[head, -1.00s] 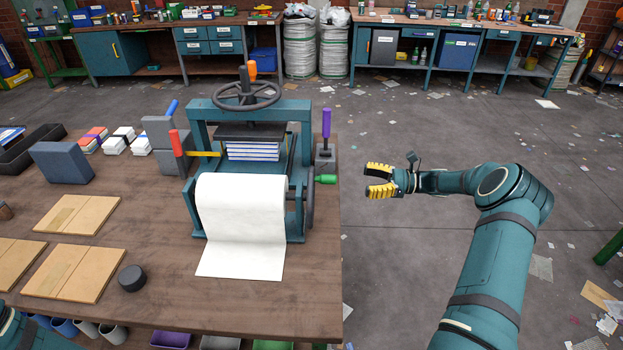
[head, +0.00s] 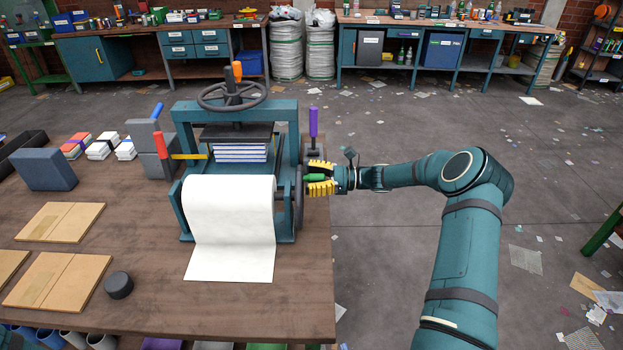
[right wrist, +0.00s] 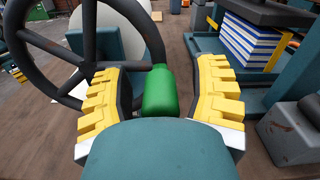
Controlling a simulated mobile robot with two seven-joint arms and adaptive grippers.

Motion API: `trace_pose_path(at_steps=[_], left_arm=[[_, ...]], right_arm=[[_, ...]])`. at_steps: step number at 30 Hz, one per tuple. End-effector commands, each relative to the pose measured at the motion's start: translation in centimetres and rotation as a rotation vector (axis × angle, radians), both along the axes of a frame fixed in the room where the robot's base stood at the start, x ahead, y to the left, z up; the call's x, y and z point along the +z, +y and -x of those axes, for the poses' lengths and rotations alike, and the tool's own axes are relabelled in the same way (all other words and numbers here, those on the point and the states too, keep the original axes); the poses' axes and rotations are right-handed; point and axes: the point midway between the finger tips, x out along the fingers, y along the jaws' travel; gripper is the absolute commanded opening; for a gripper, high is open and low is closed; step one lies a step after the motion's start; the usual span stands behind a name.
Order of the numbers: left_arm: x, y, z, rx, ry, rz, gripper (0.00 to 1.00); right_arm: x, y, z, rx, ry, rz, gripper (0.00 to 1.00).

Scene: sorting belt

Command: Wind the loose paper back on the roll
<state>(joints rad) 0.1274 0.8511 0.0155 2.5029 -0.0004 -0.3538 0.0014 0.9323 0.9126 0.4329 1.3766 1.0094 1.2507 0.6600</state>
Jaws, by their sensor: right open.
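The white paper roll (head: 230,205) sits in the front of the teal press frame (head: 284,125), and its loose sheet (head: 232,262) hangs down onto the table. A dark crank wheel is on the roll's right side; its rim and spokes show in the right wrist view (right wrist: 42,50). A green handle (right wrist: 160,92) sticks out from the wheel. My right gripper (head: 318,178) is open, with its yellow fingers on either side of the green handle; gaps show between handle and fingers in the right wrist view. My left gripper is not in view.
A purple-handled tool (head: 313,124) stands close behind my right gripper. A stack of blue-and-white books (head: 240,153) lies in the press. A black round puck (head: 118,284) and brown boards (head: 57,278) lie to the left.

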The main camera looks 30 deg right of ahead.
Motion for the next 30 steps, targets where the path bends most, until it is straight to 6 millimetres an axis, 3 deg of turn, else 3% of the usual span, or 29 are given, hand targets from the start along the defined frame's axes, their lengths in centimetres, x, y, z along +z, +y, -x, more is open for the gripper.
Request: trace_pose_path(at_steps=[5,10,20,30], left_arm=[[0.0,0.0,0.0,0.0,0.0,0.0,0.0],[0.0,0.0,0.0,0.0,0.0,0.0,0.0],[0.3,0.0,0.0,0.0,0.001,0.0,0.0],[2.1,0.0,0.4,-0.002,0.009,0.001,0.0]], right_arm=[[0.0,0.0,0.0,0.0,0.0,0.0,0.58],[0.0,0.0,0.0,0.0,0.0,0.0,0.0],[-0.1,0.0,0.0,0.0,0.019,-0.012,0.0],[-1.4,0.0,0.2,0.0,0.18,-0.11,0.0]])
